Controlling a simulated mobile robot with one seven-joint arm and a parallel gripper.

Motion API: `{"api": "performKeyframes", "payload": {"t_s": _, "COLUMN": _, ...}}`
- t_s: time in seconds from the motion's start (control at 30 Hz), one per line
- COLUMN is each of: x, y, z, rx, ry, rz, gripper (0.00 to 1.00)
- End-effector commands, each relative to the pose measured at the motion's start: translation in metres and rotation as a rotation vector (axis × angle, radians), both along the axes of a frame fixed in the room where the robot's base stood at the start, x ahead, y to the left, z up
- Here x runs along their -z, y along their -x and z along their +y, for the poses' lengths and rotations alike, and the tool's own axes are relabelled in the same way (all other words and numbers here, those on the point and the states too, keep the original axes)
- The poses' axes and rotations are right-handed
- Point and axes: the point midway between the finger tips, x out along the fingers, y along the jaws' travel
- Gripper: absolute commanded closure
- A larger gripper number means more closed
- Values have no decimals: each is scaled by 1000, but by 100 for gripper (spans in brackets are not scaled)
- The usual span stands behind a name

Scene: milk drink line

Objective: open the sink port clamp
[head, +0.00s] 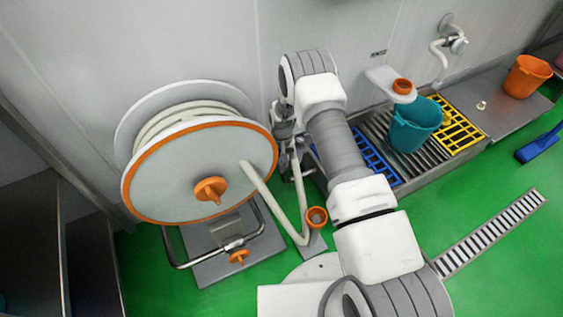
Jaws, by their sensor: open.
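My arm reaches up the middle of the head view and bends down at its far end. My gripper (284,128) hangs there by the wall, small and partly hidden by my own arm, and nothing shows clearly between its fingers. Just below and beside it is a cluster of metal pipe fittings (290,172) at the left end of the grated sink (436,152). The sink port clamp cannot be told apart among these fittings. I cannot tell whether my gripper touches them.
A large hose reel (170,178) with an orange rim stands at left. A teal bucket (410,130) stands on the sink grating, an orange bucket (525,77) at far right.

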Motion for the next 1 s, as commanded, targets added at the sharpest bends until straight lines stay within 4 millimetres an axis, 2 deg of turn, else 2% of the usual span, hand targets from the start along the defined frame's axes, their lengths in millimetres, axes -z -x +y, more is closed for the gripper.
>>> {"api": "performKeyframes", "payload": {"t_s": 0.4, "x": -101, "y": -1, "z": 0, "rx": 0, "ry": -1, "rz": -4, "gripper": 39}}
{"api": "performKeyframes", "payload": {"t_s": 0.6, "x": -141, "y": -1, "z": 0, "rx": 0, "ry": -1, "rz": -3, "gripper": 39}}
{"api": "performKeyframes", "payload": {"t_s": 0.8, "x": -162, "y": 0, "z": 0, "rx": 0, "ry": 0, "rz": -1, "gripper": 39}}
{"api": "performKeyframes", "payload": {"t_s": 1.0, "x": -166, "y": 0, "z": 0, "rx": 0, "ry": 0, "rz": -1, "gripper": 39}}
